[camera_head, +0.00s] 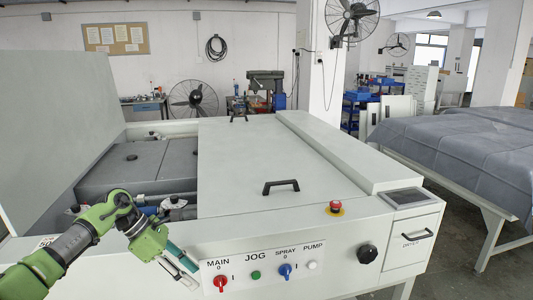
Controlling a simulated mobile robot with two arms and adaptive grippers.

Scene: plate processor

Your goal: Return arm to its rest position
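My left arm (62,252), green and dark grey, comes in from the lower left. It reaches up and bends down at the wrist. My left gripper (181,266) is in front of the machine's front panel, left of the switches. Its two fingers look apart, with nothing seen between them. My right arm and gripper are not in view. The plate processor (235,150) is a large white machine with a black handle (281,187) on its flat cover. The left section stands open, with grey covers (150,165) and rollers showing.
The front panel carries a red MAIN switch (220,283), green JOG button (256,275), blue SPRAY switch (286,270) and white PUMP button (312,265). A red emergency button (335,207) and black knob (367,254) are farther right. Cloth-covered tables (455,150) stand at the right.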

